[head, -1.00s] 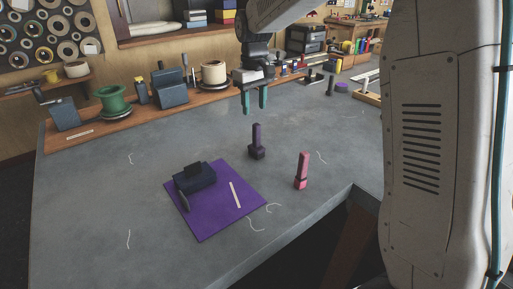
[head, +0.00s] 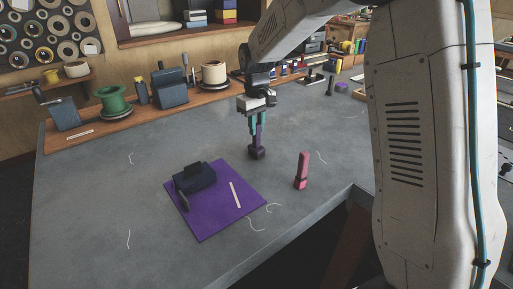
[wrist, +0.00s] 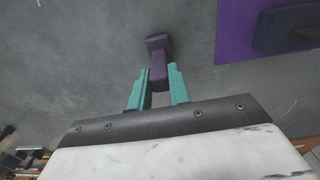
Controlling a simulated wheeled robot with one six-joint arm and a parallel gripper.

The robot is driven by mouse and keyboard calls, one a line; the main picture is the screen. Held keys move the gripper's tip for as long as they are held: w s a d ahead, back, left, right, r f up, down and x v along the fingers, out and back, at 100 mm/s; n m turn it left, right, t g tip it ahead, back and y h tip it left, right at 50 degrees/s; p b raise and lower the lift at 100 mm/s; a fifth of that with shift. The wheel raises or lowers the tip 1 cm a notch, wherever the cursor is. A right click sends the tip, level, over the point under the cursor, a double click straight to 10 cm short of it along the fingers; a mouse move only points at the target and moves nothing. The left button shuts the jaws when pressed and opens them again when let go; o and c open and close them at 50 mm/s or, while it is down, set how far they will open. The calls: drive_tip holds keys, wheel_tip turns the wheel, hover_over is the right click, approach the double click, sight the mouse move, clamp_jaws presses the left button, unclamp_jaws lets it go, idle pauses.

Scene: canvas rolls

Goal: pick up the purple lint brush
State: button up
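The purple lint brush (head: 257,152) stands upright on the grey table, its wider block end down and its narrow handle up. My gripper (head: 257,126) is above it, pointing down, with its teal fingers on both sides of the handle. The upper handle is partly hidden by the fingers in the head view. The block end appears to rest on the table.
A pink upright object (head: 302,171) stands close by on the right. A purple mat (head: 211,222) with a dark block-shaped tool (head: 196,178) and a pale strip (head: 235,194) lies at front left. Spools and tools line the wooden shelf behind. The table's left part is clear.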

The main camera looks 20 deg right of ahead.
clamp_jaws()
drive_tip(key=shift+r, duration=0.1)
drive_tip(key=shift+r, duration=0.6)
drive_tip(key=shift+w+r, duration=0.25)
drive_tip(key=shift+r, duration=0.35)
drive_tip(key=shift+w+r, duration=0.25)
drive_tip(key=shift+r, duration=0.35)
drive_tip(key=w+r, duration=0.1)
drive_tip(key=w, duration=1.4)
drive_tip(key=shift+a+r, duration=0.15)
drive_tip(key=shift+a, duration=0.25)
